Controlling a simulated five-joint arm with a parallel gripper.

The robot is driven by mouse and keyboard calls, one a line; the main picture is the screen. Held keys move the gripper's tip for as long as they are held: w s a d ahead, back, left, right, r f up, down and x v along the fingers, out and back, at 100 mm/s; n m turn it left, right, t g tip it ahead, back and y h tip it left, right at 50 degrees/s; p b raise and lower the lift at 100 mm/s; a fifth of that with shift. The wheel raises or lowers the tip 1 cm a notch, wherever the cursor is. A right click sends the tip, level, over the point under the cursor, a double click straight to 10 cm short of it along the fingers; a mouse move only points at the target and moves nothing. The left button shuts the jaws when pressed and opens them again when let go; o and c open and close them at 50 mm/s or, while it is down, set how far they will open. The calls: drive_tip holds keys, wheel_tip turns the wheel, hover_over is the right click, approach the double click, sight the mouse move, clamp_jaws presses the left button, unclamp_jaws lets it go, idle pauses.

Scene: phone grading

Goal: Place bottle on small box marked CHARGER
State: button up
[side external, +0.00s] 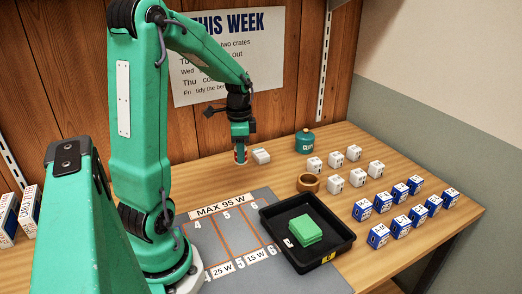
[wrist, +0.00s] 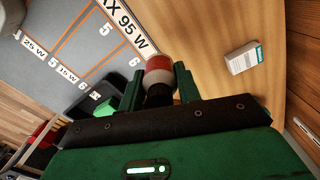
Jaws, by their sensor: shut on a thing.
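My gripper (side external: 240,142) is shut on a small red and white bottle (side external: 240,156), which hangs below the jaws close to the tabletop. I cannot tell whether it touches the wood. In the wrist view the bottle (wrist: 158,70) sits between the two green fingers, with its dark end toward the gripper. A small white box (side external: 261,156) lies just right of the bottle. In the wrist view this box (wrist: 243,58) shows a teal end and stands apart from the bottle. No CHARGER marking is readable; several small white boxes (side external: 337,184) stand further right.
A black tray (side external: 340,262) with green pads (side external: 306,229) stands at the front. A teal canister (side external: 305,141) and a brown ring (side external: 308,183) stand near the white boxes. Several blue boxes (side external: 379,236) line the right. A grey marked mat (side external: 236,252) lies left of the tray.

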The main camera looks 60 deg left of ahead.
drive_tip(key=w+a+r+n, duration=0.2)
drive_tip(key=w, duration=1.2)
hover_over(261, 152)
drive_tip(key=shift+n, duration=0.3)
wheel_tip(261, 152, down, 6)
drive_tip(key=shift+s+f, duration=0.1)
drive_tip(key=shift+f, duration=0.15)
drive_tip(key=shift+f, duration=2)
drive_tip(key=shift+f, duration=0.1)
drive_tip(key=o, duration=1)
drive_tip(key=shift+c, duration=0.2)
